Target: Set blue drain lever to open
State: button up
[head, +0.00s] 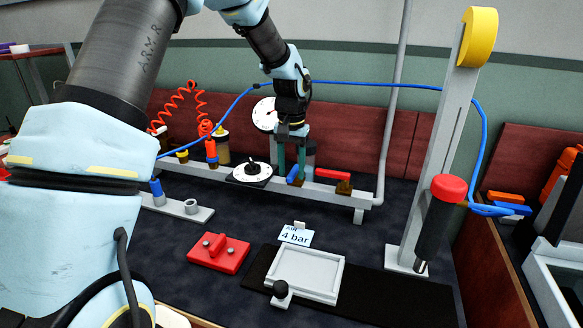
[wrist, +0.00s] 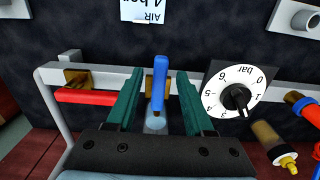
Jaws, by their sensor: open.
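The blue drain lever (head: 294,174) sits on the grey pipe rail, partly hidden by my gripper in the head view. In the wrist view the blue lever (wrist: 160,84) rises from a brass valve body (wrist: 149,87) and lies lengthwise between my fingers. My gripper (head: 291,171) is open, with its two green fingers pointing down at the rail. In the wrist view my gripper (wrist: 155,80) has one finger on each side of the lever, with a gap visible on both sides. I cannot tell how far the fingertips reach below the lever.
A red lever (head: 332,174) is on the same rail, right of my gripper. A dial with a black pointer (head: 251,171) is to the left. A round gauge (head: 265,115) stands behind. A 4 bar card (head: 296,236), grey tray (head: 305,273) and red block (head: 218,253) lie in front.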

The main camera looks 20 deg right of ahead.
jog(key=shift+f, duration=0.2)
grip_shut()
dwell(0.3)
dwell(1.1)
